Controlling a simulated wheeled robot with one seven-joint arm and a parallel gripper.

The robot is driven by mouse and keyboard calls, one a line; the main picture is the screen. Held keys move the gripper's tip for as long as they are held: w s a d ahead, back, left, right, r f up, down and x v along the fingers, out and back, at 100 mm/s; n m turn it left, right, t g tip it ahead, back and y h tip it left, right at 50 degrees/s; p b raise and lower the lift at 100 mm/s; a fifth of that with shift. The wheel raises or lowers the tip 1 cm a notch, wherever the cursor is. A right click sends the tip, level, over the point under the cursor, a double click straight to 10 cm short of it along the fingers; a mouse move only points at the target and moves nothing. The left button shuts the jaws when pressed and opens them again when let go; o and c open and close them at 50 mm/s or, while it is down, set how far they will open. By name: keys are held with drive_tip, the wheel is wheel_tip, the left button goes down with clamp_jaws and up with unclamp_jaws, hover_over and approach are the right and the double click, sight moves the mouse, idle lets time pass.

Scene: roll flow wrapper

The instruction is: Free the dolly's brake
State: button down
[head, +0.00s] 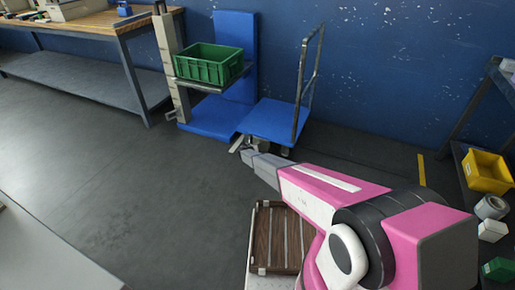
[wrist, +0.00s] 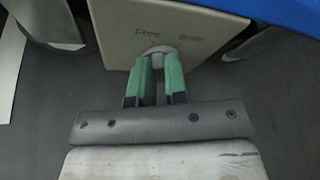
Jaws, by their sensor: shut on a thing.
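The dolly, with a blue deck (head: 272,122) and a grey push handle (head: 314,72), stands by the blue wall in the head view. My gripper (head: 243,150) reaches its near lower edge. In the wrist view, a beige plate (wrist: 113,38) carries the words "Free" on the left and "Brake" on the right. A pale round knob (wrist: 158,51) sits below and between the words. My gripper's green fingers (wrist: 160,68) are shut on the knob. The fingers hide most of the knob, so I cannot tell its exact setting.
Left of the dolly stands a blue lift frame (head: 236,35) with a green crate (head: 209,63). A workbench (head: 90,24) is at upper left. A shelf with a yellow bin (head: 487,170) is at right. The floor at left is clear.

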drive_tip(key=shift+n+h, duration=0.3)
drive_tip(key=shift+n, duration=0.1)
idle(0.3)
drive_tip(key=c, duration=1.1)
unclamp_jaws()
drive_tip(key=shift+c, duration=0.2)
drive_tip(key=v, duration=1)
drive_tip(key=shift+s+a+r, duration=0.2)
drive_tip(key=shift+s+a, duration=0.05)
